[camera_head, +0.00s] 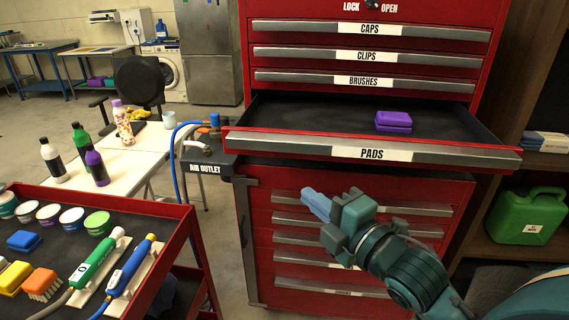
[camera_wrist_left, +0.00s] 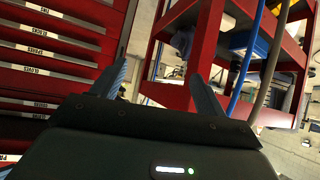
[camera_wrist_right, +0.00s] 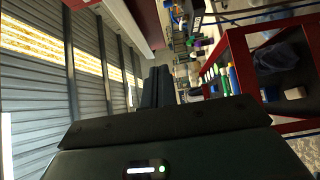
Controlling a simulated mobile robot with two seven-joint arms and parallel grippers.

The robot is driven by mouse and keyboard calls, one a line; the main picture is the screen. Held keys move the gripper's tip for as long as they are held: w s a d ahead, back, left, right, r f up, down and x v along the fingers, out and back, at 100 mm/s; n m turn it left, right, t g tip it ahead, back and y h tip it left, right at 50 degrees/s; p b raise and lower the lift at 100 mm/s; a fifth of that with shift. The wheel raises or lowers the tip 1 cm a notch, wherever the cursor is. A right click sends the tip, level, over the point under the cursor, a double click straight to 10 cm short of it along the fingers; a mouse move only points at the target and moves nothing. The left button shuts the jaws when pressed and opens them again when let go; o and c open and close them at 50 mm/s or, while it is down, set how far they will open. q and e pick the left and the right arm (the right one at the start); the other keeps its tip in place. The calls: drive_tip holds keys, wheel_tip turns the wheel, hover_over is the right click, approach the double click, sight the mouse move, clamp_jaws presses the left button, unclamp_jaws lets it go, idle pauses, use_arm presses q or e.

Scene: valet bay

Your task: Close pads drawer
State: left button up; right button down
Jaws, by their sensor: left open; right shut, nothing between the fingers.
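The pads drawer (camera_head: 372,152) is pulled out of the red tool cabinet in the head view. Its dark interior shows, with a purple pad box (camera_head: 393,121) inside at the right. My right gripper (camera_head: 313,203) is shut and empty, below the drawer front and in front of the lower drawers; it does not appear to touch the drawer front. It also shows shut in the right wrist view (camera_wrist_right: 157,88). My left gripper (camera_wrist_left: 160,82) is open and empty in the left wrist view, with cabinet drawers at left and a red cart at right. It is not in the head view.
The caps, clips and brushes drawers (camera_head: 365,55) above are shut. A red cart (camera_head: 190,235) with polishers, brushes and tubs stands at left. The air outlet (camera_head: 207,165) and its blue hose are beside the cabinet. A shelf with a green canister (camera_head: 525,214) is at right.

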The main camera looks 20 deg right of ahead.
drive_tip(key=b, duration=0.1)
approach(274, 155)
drive_tip(key=w+a, duration=0.3)
drive_tip(key=shift+w+d, duration=0.55)
drive_tip(key=shift+w, duration=0.3)
use_arm(q)
drive_tip(key=shift+w+d, duration=0.1)
drive_tip(key=shift+d, duration=0.35)
use_arm(e)
drive_tip(key=shift+w+d, duration=0.35)
drive_tip(key=shift+w, duration=0.15)
